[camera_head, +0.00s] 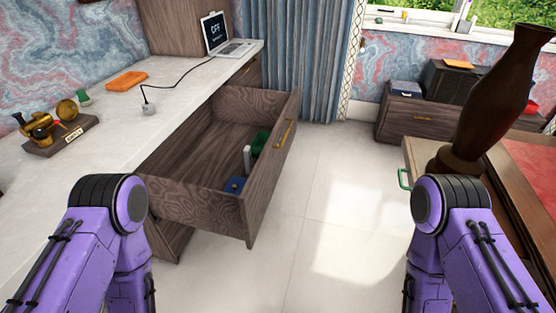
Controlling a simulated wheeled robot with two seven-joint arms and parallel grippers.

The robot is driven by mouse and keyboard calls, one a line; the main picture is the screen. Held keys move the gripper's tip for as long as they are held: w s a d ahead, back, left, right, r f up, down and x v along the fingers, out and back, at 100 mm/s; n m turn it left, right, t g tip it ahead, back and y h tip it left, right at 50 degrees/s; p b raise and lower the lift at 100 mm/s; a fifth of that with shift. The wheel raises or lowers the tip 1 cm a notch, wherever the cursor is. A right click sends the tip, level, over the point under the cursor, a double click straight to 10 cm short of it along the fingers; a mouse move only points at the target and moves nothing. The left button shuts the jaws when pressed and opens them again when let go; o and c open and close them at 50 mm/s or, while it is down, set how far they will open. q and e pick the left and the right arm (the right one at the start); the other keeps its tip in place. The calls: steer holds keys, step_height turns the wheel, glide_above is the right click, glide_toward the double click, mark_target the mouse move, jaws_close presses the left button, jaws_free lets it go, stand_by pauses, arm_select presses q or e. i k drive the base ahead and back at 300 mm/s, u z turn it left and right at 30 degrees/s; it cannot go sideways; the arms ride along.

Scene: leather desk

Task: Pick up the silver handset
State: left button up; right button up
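A small pale, upright object (247,158) stands in the open drawer (190,208), beside a green object (260,142) and a blue object (235,185). It may be the silver handset, but it is too small to tell. A small silver-grey object (149,109) with a black cable sits on the light desk top. I cannot tell if it is a handset. Only purple links of my two arms show at the lower left and lower right. Neither gripper shows.
The drawer juts from the desk (120,140) over the floor. A laptop (225,40), orange item (126,82) and brass ornament (55,130) are on the desk. A dark vase (500,90) stands on the right cabinet. The middle floor (310,200) is clear.

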mark_target(248, 151)
steer(key=z, duration=0.5)
steer(key=k, duration=0.6)
steer(key=z, duration=0.1)
steer(key=i, duration=1.35)
steer(key=u, duration=0.55)
